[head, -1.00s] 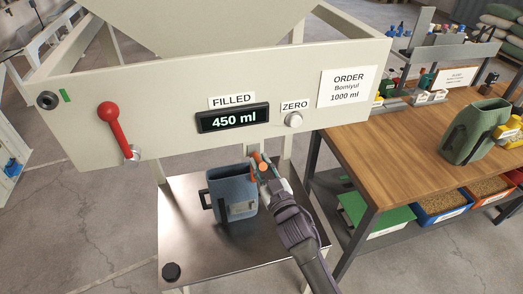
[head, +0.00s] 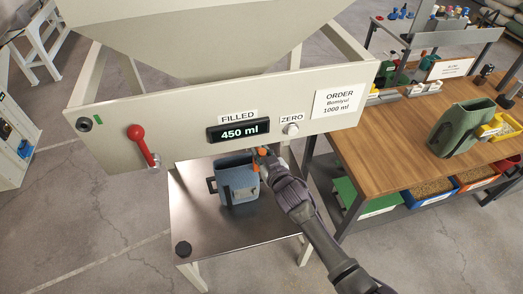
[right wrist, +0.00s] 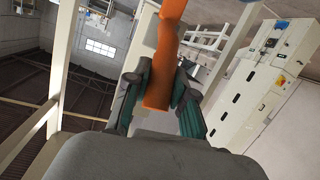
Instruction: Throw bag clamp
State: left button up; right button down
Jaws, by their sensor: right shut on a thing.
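My left gripper is out of view.
The machine's front panel (head: 180,124) has a red lever (head: 140,143), a display (head: 238,131) reading 450 ml and a zero button (head: 292,129). An order sign (head: 338,99) says 1000 ml.

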jog(key=c, duration=0.9)
grip_release()
jog(key=shift+c, duration=0.2)
jog(key=v, duration=1.2)
